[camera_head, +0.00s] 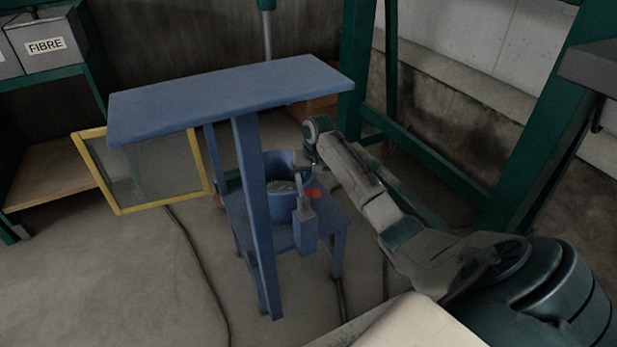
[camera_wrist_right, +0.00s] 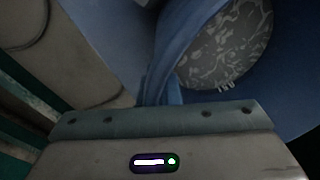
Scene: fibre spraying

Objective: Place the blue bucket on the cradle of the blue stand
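The blue stand (camera_head: 255,210) is in the middle of the head view, with a tall post, a top board and a lower shelf. The blue bucket (camera_head: 283,203) is upright at the lower shelf, partly behind the post; the cradle is hard to make out, so I cannot tell whether the bucket rests in it. My right gripper (camera_head: 303,164) is at the bucket's right rim. In the right wrist view the bucket wall (camera_wrist_right: 182,45) runs up to the gripper, with grey-white patterned contents inside. My left gripper is out of view.
The stand's top board (camera_head: 230,98) overhangs the bucket. A yellow-framed panel (camera_head: 145,170) is at the left. A green frame (camera_head: 440,165) stands behind my right arm. A shelf with a FIBRE box (camera_head: 45,47) is at far left. Cables lie on the floor.

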